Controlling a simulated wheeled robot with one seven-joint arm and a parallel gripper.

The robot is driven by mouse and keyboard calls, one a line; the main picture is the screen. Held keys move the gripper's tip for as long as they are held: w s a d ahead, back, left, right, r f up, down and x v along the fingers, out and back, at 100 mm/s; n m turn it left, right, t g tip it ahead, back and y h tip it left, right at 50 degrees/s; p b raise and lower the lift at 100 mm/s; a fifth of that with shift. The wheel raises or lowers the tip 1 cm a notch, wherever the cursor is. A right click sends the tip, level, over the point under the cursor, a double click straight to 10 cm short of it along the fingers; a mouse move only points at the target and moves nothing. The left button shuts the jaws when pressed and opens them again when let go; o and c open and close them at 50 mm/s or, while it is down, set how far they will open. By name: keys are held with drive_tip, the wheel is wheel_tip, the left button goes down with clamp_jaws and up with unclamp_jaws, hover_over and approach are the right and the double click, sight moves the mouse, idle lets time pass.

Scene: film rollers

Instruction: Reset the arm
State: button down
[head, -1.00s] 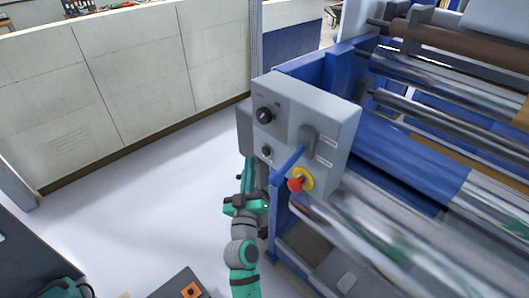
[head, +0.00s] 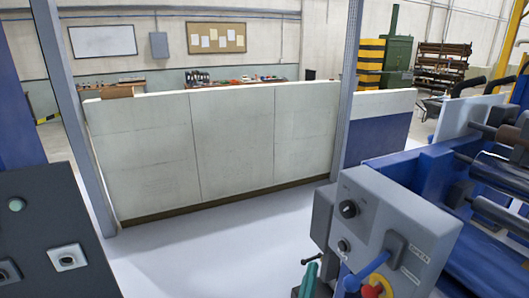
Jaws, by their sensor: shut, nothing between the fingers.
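My gripper (head: 311,260) shows only in part at the bottom of the head view, as a dark tip above a teal piece of my arm. It is shut and empty, in front of the left side of the grey control box (head: 385,235). The rest of my arm is below the picture. The box carries a black knob (head: 348,209), a smaller knob, a blue lever (head: 367,270) and a red button with a yellow collar (head: 373,291), cut by the lower edge.
The blue roller machine (head: 425,170) fills the right side. A dark panel with buttons (head: 45,235) stands at the left. A low white partition (head: 235,140) crosses the back, with clear pale floor (head: 215,255) in front of it.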

drive_tip(key=s+a+f+n+g+y, duration=0.1)
drive_tip(key=s+a+f+y, duration=0.2)
drive_tip(key=s+a+f, duration=0.45)
drive_tip(key=s+a+f+n+g+y, duration=0.1)
drive_tip(key=s+a+f+y, duration=0.3)
drive_tip(key=s+f, duration=0.65)
drive_tip(key=s+a+r+m+g, duration=0.1)
drive_tip(key=s+a+r, duration=0.1)
drive_tip(key=s, duration=1)
drive_tip(key=s+a+r+m+y, duration=0.1)
drive_tip(key=s+a+r, duration=0.1)
drive_tip(key=s, duration=1)
drive_tip(key=shift+a+m+g+y, duration=0.3)
drive_tip(key=shift+a+g, duration=0.1)
drive_tip(key=shift+a, duration=0.25)
drive_tip(key=shift+r, duration=0.1)
